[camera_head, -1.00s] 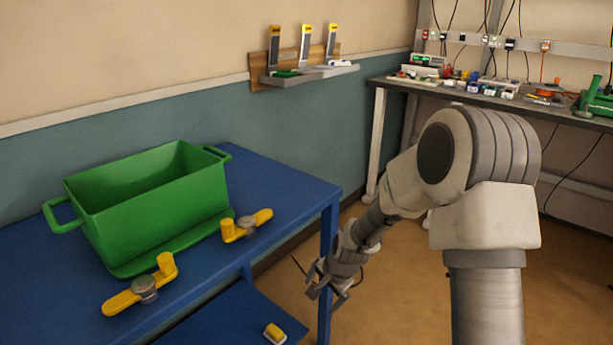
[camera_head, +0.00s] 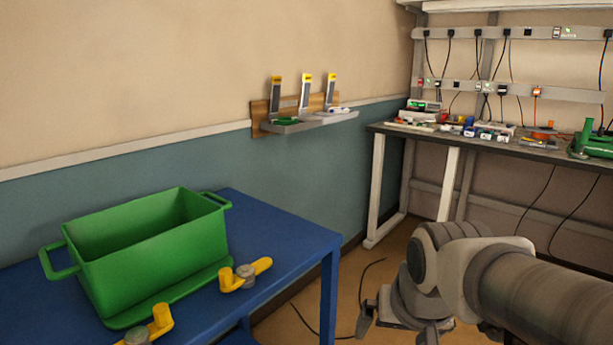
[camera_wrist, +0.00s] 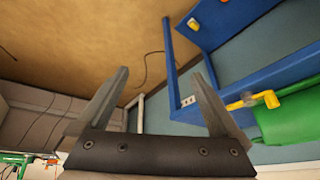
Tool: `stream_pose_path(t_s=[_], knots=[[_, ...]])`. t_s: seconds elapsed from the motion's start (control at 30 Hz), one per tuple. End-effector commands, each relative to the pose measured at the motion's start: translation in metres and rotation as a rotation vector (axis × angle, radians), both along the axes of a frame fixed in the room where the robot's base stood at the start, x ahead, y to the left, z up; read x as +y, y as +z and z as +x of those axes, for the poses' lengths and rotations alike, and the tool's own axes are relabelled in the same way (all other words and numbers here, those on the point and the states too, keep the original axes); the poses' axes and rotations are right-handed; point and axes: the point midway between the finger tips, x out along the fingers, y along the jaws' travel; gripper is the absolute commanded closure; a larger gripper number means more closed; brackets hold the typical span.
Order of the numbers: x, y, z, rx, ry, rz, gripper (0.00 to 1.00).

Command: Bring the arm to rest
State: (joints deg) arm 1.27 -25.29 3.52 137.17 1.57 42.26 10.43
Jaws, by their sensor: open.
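My arm (camera_head: 500,285) is folded low at the right of the head view, its elbow out of frame or hidden. My gripper (camera_head: 398,325) hangs over the brown floor, to the right of the blue table (camera_head: 290,235) and apart from it. In the wrist view my gripper (camera_wrist: 161,78) is open, with two spread grey fingers and nothing between them. Beyond the fingers are bare floor and a blue table leg (camera_wrist: 172,70).
A green bin (camera_head: 150,255) stands on the blue table, with yellow-handled clamps (camera_head: 245,274) at its front. A small wall shelf (camera_head: 310,121) holds upright tools. A cluttered workbench (camera_head: 480,145) stands at the back right. Cables lie on the floor. The floor between the tables is open.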

Motion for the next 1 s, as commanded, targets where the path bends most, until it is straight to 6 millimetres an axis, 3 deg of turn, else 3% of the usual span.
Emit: stream_pose_path(t_s=[0.1,0.37,0.4,0.57,1.0], knots=[[-0.006,0.012,-0.03,-0.023,0.05,-0.032,0.0],[-0.016,0.022,-0.081,-0.048,0.145,-0.084,0.0],[-0.016,0.041,-0.078,-0.042,0.144,-0.084,0.0],[-0.016,0.075,-0.077,-0.041,0.141,-0.082,0.0],[-0.015,0.188,-0.077,-0.041,0.139,-0.081,0.0]])
